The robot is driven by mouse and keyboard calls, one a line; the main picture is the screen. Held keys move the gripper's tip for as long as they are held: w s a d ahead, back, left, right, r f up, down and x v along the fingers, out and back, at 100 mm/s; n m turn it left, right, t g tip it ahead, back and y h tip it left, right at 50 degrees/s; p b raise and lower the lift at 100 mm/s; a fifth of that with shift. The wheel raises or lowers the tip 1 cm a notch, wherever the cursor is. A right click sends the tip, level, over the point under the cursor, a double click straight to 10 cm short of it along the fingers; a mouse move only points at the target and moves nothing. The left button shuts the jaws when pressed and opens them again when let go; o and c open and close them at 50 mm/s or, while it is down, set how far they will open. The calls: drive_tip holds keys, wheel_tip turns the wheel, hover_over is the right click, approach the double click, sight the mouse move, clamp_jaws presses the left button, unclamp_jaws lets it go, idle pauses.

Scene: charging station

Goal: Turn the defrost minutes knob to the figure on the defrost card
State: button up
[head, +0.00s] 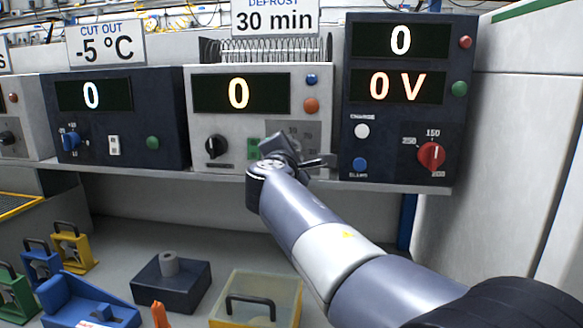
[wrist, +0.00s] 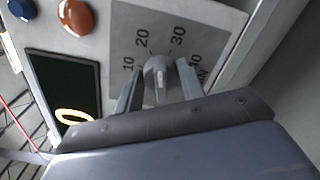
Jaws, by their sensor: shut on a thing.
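The defrost card (head: 275,18) reads 30 min and stands above the pale grey unit (head: 203,165), whose display (head: 240,93) shows 0. In the wrist view, the grey minutes knob (wrist: 158,72) sits on a dark grey dial plate (wrist: 125,35) with figures 10, 20, 30 and 40 around it. My gripper (wrist: 159,66) has one finger on each side of the knob and is shut on it. In the head view, my gripper (head: 300,155) covers the knob. Which figure the knob points to is hard to tell.
A black knob (head: 216,147) and a green button (head: 254,149) are left of my gripper. A blue button (head: 311,79) and an orange button (head: 311,105) are above it. A dark charger unit (head: 397,130) stands close on the right. Blocks and padlock-like pieces lie on the bench below.

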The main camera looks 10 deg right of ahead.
drive_tip(key=m+b, duration=0.3)
drive_tip(key=shift+f+m, duration=0.25)
drive_tip(key=shift+m, duration=0.15)
drive_tip(key=shift+r+m+b, duration=0.1)
drive_tip(key=shift+m+b, duration=0.5)
drive_tip(key=shift+b, duration=0.15)
drive_tip(key=shift+m, duration=0.3)
drive_tip(key=o, duration=1)
drive_tip(key=shift+s, duration=0.1)
drive_tip(key=b+v, duration=0.1)
drive_tip(key=v, duration=0.9)
drive_tip(key=shift+s+a, duration=0.15)
drive_tip(key=shift+s, duration=0.15)
